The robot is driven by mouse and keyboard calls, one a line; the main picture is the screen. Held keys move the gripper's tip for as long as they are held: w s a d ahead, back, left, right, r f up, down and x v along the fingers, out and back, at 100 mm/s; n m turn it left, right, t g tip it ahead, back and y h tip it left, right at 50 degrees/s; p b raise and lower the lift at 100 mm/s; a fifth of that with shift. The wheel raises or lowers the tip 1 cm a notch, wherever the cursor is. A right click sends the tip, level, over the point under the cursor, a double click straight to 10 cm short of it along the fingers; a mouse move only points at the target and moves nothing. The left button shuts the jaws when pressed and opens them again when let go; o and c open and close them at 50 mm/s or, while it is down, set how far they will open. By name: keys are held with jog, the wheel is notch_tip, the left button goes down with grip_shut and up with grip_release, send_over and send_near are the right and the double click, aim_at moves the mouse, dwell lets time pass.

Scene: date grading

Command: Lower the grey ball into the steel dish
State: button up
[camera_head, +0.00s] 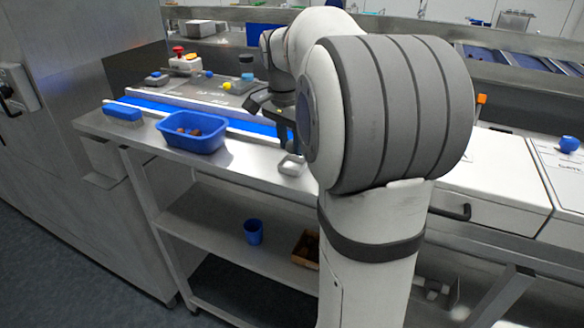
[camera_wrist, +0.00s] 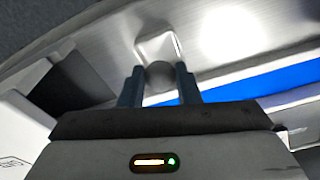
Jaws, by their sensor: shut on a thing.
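My gripper (camera_wrist: 159,88) shows in the wrist view with its two dark fingers shut on the grey ball (camera_wrist: 159,72). The ball sits between the fingertips. The small square steel dish (camera_wrist: 148,46) lies just beyond the ball in that view, and the ball overlaps its near edge; I cannot tell the height between them. In the head view the steel dish (camera_head: 291,166) stands on the steel bench. My gripper (camera_head: 287,145) is just above it there, partly hidden by my arm. The ball cannot be made out in the head view.
A blue belt (camera_head: 240,124) runs behind. White lidded boxes (camera_head: 496,178) stand at right. A blue cup (camera_head: 253,231) is on the lower shelf.

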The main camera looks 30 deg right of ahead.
jog(key=shift+f+b, duration=1.15)
jog(key=shift+f, duration=0.45)
dwell(0.6)
jog(key=o, duration=1.1)
jog(key=r, duration=0.5)
jog(key=a+r, duration=0.1)
jog(key=r, duration=0.1)
jog(key=shift+s+r, duration=0.25)
jog(key=shift+r, duration=0.15)
jog(key=s+a+f+n+t, duration=0.1)
jog(key=s+a+f+n, duration=0.3)
jog(key=s+f, duration=0.1)
jog(key=s+a+f+n+y, duration=0.1)
jog(key=s+a+f+n, duration=0.4)
jog(key=s, duration=0.2)
jog(key=s+a+f+n+t, duration=0.1)
jog(key=s+a+f+n, duration=0.3)
jog(key=s+f, duration=0.2)
jog(key=shift+s+a+n+t, duration=0.15)
jog(key=shift+s+n+t, duration=0.15)
jog(key=shift+s+n, duration=0.15)
